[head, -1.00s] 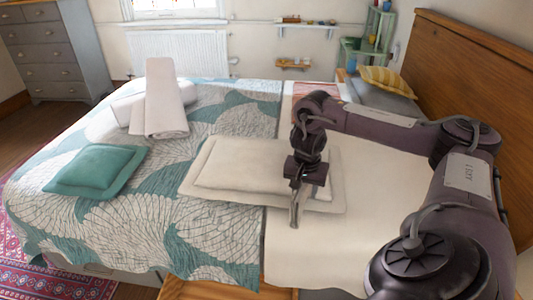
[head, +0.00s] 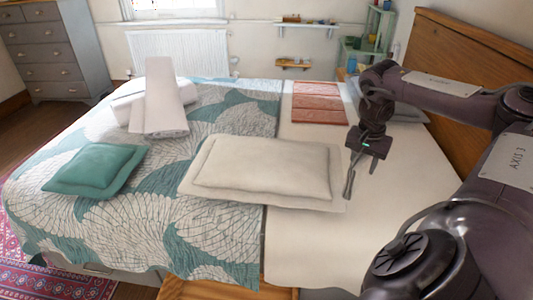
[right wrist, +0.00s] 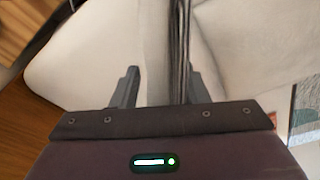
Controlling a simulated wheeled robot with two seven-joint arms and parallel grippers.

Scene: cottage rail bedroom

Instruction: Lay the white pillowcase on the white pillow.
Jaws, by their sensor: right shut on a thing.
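A plump white pillow (head: 262,165) lies on the bed, with a flat white cloth border around it. I take the flat cloth to be the white pillowcase (head: 336,172); I cannot tell clearly where it parts from the pillow. My right gripper (head: 348,192) is at the pillow's right edge, pointing down, and is shut on cloth there. In the right wrist view, my right gripper (right wrist: 163,85) has pale cloth and a dark-streaked fold between its fingers; the exact grip is unclear. My left gripper is not in view.
A teal cushion (head: 95,170) and folded white linens (head: 160,100) lie on the left of the patterned quilt (head: 150,215). A coral folded cloth (head: 319,103) lies behind the pillow. The wooden headboard (head: 470,75) stands at right. The white sheet (head: 310,245) in front is bare.

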